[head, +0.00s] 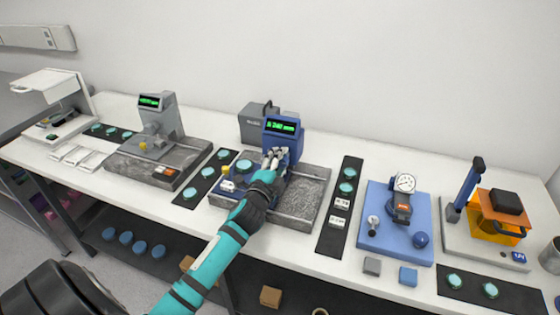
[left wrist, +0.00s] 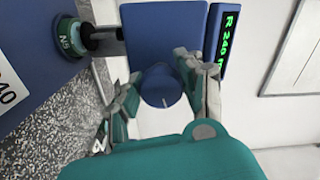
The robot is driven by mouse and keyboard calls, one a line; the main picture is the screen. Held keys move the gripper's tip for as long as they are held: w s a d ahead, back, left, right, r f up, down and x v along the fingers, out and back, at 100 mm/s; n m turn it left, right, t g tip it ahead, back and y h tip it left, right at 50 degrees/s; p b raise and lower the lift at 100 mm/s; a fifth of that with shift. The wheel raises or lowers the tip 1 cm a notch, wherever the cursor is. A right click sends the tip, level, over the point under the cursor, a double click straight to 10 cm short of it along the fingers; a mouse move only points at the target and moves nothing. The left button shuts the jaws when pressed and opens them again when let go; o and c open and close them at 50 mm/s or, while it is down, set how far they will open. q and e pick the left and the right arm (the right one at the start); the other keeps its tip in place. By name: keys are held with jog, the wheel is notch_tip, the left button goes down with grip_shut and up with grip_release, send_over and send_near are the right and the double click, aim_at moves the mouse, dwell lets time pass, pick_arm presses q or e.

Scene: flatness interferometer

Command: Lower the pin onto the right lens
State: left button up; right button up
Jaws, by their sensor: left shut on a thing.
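The blue gauge (head: 283,138) with a lit green display stands on a granite base (head: 310,190). My left gripper (head: 270,158) reaches to its front, its fingers closed around a round blue knob (left wrist: 160,86) with a white mark. In the head view my gripper and arm hide this pin. One teal lens (head: 243,166) shows left of my gripper. My right gripper is not in view.
A grey gauge (head: 160,115) stands on another granite base to the left. Dark strips with teal lenses (head: 207,172) (head: 348,173) lie on both sides. A blue plate (head: 385,240) with a dial gauge (head: 404,184) and an orange-shielded device (head: 497,225) are at right.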

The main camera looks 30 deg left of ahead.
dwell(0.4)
pick_arm(q)
jog(key=o, duration=1.2)
jog(key=v, duration=1.2)
jog(key=shift+s+f, duration=0.1)
